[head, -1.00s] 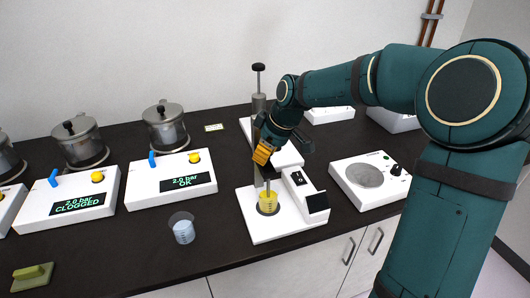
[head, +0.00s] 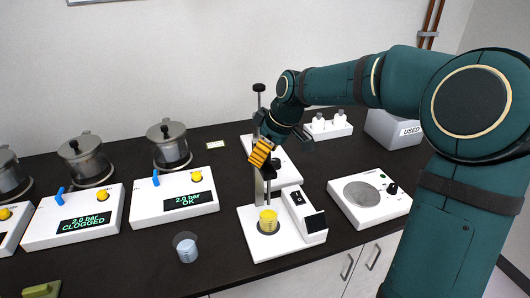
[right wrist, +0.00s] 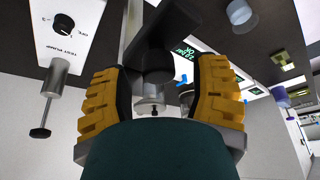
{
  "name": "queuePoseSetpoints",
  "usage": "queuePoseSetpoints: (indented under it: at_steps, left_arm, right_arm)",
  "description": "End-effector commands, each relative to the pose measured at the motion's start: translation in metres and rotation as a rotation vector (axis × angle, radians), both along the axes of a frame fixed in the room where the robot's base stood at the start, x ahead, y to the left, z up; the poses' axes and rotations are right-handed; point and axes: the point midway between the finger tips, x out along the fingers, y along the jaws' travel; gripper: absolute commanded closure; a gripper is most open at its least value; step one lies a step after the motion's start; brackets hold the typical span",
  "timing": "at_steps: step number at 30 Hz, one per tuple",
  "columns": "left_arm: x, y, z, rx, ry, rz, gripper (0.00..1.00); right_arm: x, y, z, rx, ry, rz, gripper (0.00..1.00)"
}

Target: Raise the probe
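The probe (head: 268,192) is a thin grey rod hanging from a dark holder (head: 267,173) on an upright stand with a black knob on top. Below it, a small beaker of yellow liquid (head: 268,222) stands on the white base (head: 262,246). I cannot tell whether the probe tip is still inside the beaker. My right gripper (head: 260,153), with orange fingers, is at the holder beside the column. My left gripper is not in view.
A beaker of pale liquid (head: 187,248) stands left of the base. Pressure units reading CLOGGED (head: 75,215) and OK (head: 172,195) stand further left. A white unit with a round plate (head: 368,197) is at right. A green block (head: 40,289) lies front left.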

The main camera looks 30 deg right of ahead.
Motion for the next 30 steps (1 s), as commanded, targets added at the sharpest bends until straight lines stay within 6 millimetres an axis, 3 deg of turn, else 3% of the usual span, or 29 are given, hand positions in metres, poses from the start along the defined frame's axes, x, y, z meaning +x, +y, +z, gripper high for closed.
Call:
queuePoseSetpoints:
  at_steps: [10, 24, 30]
  left_arm:
    - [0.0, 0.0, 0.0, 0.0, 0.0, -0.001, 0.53]
    - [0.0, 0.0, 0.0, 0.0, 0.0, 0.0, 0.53]
    - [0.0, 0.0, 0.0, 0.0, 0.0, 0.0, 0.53]
  right_arm:
    - [-0.004, -0.003, 0.01, -0.001, 0.002, -0.001, 0.4]
    - [-0.032, -0.02, 0.091, -0.002, -0.001, -0.001, 0.4]
    - [-0.039, -0.023, 0.108, -0.001, 0.001, 0.0, 0.4]
